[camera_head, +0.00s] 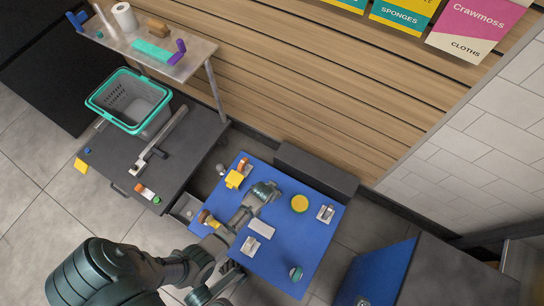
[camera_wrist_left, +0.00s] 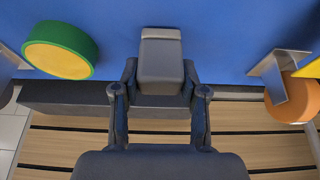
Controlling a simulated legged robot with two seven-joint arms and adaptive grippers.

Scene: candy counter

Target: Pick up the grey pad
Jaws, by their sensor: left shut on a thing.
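The grey pad (camera_wrist_left: 161,58) is a rounded grey block between my left fingers in the left wrist view, over the blue surface. My left gripper (camera_wrist_left: 160,88) is shut on it, with one finger on each side. In the head view my left gripper (camera_head: 270,187) is over the far part of the blue table top (camera_head: 275,262). It hides the pad there. I cannot tell whether the pad touches the table. My right gripper is not in view.
A yellow and green disc (camera_head: 299,203) and a metal holder (camera_head: 325,214) stand right of my gripper. A white block (camera_head: 261,228) and a green ball (camera_head: 296,273) are nearer. A dark low box (camera_head: 315,172) borders the far edge.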

